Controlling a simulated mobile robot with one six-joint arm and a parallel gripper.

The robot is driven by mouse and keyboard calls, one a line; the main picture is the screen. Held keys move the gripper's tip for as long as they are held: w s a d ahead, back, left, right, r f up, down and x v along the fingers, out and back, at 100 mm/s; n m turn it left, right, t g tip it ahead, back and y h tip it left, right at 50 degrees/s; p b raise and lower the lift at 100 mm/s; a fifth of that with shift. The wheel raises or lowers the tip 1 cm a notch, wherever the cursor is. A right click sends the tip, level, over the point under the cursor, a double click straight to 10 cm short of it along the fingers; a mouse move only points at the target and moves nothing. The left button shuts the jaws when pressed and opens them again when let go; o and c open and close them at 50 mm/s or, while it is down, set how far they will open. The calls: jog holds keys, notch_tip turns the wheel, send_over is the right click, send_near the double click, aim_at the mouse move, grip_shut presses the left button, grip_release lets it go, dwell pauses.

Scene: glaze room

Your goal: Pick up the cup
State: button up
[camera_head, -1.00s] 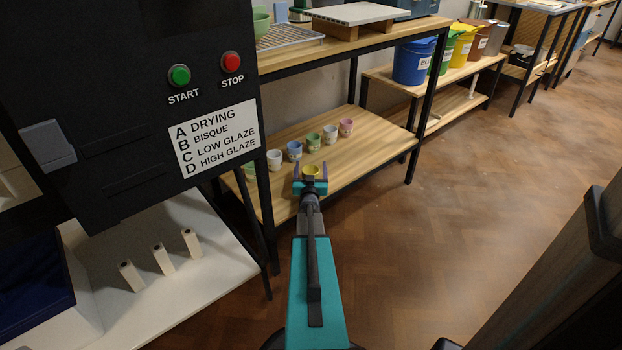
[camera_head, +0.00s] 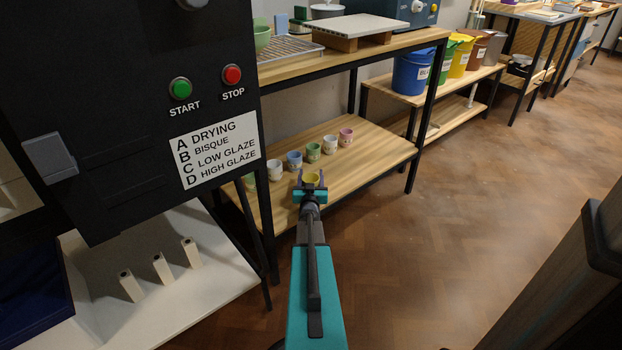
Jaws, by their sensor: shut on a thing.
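A small yellow cup (camera_head: 312,179) is between the two fingers of my gripper (camera_head: 311,182). My gripper is shut on it, at the front edge of the lower wooden shelf. The cup looks upright; its lower part is hidden by my gripper. I cannot tell whether it touches the shelf or is held above it. Behind it stands a row of other cups: white (camera_head: 274,168), blue (camera_head: 295,160), green (camera_head: 313,152), another white (camera_head: 330,144) and pink (camera_head: 346,137).
The lower shelf (camera_head: 378,150) is bare to the right of the cups. The upper shelf holds a wire rack and a white slab (camera_head: 358,27). A black control panel (camera_head: 130,100) stands close at left. Coloured buckets (camera_head: 412,75) stand farther right.

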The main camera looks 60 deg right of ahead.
jog(key=r, duration=0.1)
jog(key=r+p, duration=0.1)
jog(key=r, duration=0.1)
jog(key=shift+s+a, duration=0.25)
jog(key=shift+a, duration=0.05)
jog(key=s+r+p+v, duration=0.1)
jog(key=p+v, duration=0.2)
jog(key=v, duration=1.2)
jog(key=shift+d, duration=0.3)
jog(key=shift+s, duration=0.1)
jog(key=shift+s+a, duration=0.1)
jog(key=shift+s, duration=0.1)
